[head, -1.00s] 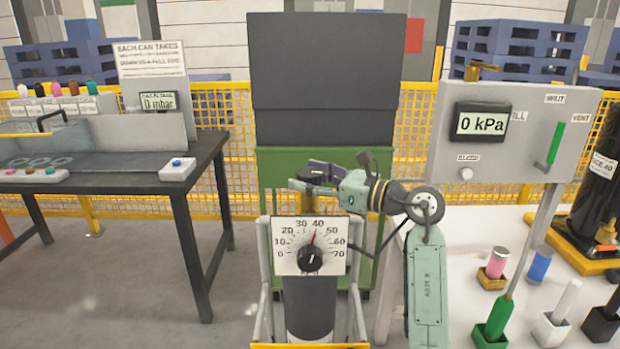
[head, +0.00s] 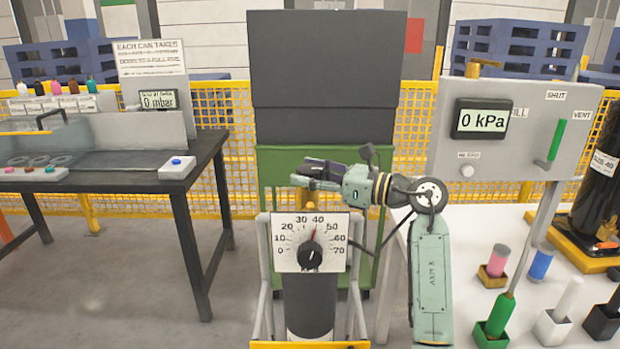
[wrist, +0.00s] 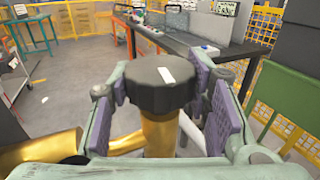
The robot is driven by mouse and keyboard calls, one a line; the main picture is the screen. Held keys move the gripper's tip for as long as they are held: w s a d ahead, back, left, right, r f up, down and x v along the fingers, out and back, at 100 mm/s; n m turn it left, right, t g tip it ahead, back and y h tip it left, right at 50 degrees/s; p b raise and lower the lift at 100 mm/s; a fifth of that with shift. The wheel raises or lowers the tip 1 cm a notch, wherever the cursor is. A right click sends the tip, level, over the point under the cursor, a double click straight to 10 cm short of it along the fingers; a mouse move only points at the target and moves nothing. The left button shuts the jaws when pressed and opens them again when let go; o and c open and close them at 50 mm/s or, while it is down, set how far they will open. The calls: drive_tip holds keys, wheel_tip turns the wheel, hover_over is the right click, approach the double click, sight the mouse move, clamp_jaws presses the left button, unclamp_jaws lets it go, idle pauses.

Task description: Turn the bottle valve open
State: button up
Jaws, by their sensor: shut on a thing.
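The bottle valve has a round black knob (wrist: 163,84) with a white mark on its top, on a brass stem (wrist: 158,134), in the wrist view. My gripper (wrist: 163,90) has its purple-padded fingers on either side of the knob and is shut on it. In the head view my gripper (head: 314,176) reaches left to the valve's brass part (head: 309,198), above and behind the dial. The knob is mostly hidden there by the fingers. A white dial plate (head: 290,258), marked 0 to 70, stands in front of the dark bottle (head: 309,300), its red needle near 40.
A grey panel (head: 480,150) with a 0 kPa display stands on the white table at right, with several coloured handles in holders. A dark bench (head: 130,185) stands at left. A green cabinet (head: 275,165) is behind my gripper. Open floor lies between bench and bottle.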

drive_tip(key=n+g+y+b, duration=0.1)
drive_tip(key=n+g, duration=0.1)
drive_tip(key=g, duration=0.1)
drive_tip(key=shift+w+f, duration=0.1)
drive_tip(key=n+g, duration=0.1)
drive_tip(key=g, duration=0.1)
drive_tip(key=n+g, duration=0.1)
drive_tip(key=g, duration=0.1)
drive_tip(key=shift+r+n+y, duration=0.2)
drive_tip(key=shift+n+y, duration=0.1)
drive_tip(key=shift+n, duration=0.1)
drive_tip(key=shift+n+g+p, duration=0.65)
drive_tip(key=shift+n+g, duration=0.45)
drive_tip(key=shift+g, duration=0.8)
drive_tip(key=shift+f+n+g+p, duration=0.1)
drive_tip(key=shift+n+g+p, duration=0.35)
drive_tip(key=shift+g, duration=0.35)
drive_tip(key=o, duration=1.2)
